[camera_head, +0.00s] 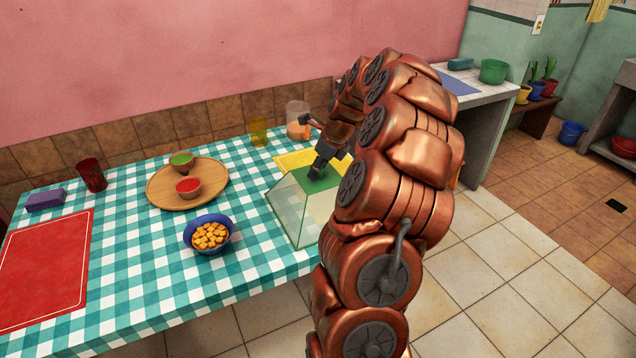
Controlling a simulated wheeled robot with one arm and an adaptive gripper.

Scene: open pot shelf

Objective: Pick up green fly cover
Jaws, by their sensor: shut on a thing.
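The green fly cover (290,207) is a see-through, pale green box with sloping sides and a solid green top. It is upright at the right end of the checked table, near the front edge. My gripper (316,174) is over its top and shut on it there. The fingertips are small and partly blend with the dark wrist. My copper arm hides the right side of the cover. I cannot tell whether its lower rim touches the cloth.
A blue bowl of brown cubes (210,236) is left of the cover. A yellow mat (293,160), amber cup (258,132) and clear container (298,115) are behind. A red mat (45,268) lies left.

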